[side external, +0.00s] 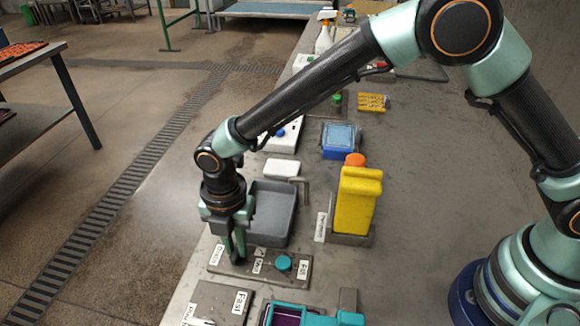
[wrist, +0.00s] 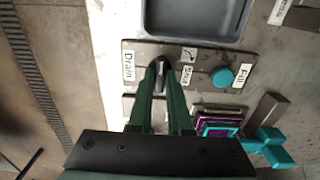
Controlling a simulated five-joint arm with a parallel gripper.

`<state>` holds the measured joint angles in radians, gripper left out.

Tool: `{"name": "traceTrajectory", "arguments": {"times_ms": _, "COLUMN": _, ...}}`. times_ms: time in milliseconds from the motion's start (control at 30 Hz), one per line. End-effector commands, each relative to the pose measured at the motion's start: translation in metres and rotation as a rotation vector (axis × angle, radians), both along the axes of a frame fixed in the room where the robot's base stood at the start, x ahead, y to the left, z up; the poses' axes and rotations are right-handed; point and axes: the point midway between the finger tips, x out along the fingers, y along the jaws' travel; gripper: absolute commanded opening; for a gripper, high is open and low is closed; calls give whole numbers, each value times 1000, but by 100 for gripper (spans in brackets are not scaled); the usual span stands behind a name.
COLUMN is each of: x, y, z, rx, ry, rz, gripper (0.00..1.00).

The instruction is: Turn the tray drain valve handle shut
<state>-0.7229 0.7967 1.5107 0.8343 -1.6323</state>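The valve plate is a flat grey panel (side external: 290,281) below the grey tray (side external: 271,213), and it also shows in the wrist view (wrist: 205,60). It carries labels reading Drain (wrist: 128,66), Shut (wrist: 187,76) and Fill. The drain valve handle (wrist: 161,74) is a small grey bar near the Drain end, partly hidden by my fingers. My gripper (side external: 238,258) points down at the plate. In the wrist view its narrowly spaced fingertips (wrist: 161,66) lie on both sides of the handle and appear shut on it. The handle is hidden in the side view.
A round teal knob (side external: 284,263) sits on the plate near Fill. Teal and purple items (side external: 300,313) lie just below the plate. A yellow jug (side external: 357,200) stands right of the tray. The counter's left edge is close to my gripper.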

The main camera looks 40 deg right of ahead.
Motion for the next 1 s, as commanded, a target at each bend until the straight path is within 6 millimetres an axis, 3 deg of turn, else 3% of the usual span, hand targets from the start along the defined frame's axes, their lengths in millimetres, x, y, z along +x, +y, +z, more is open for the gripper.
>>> {"name": "traceTrajectory", "arguments": {"times_ms": 467, "x": 0, "y": 0, "z": 0, "rx": 0, "ry": 0, "rz": -100, "gripper": 0}}
{"name": "traceTrajectory", "arguments": {"times_ms": 1000, "x": 0, "y": 0, "z": 1, "rx": 0, "ry": 0, "rz": -574, "gripper": 0}}
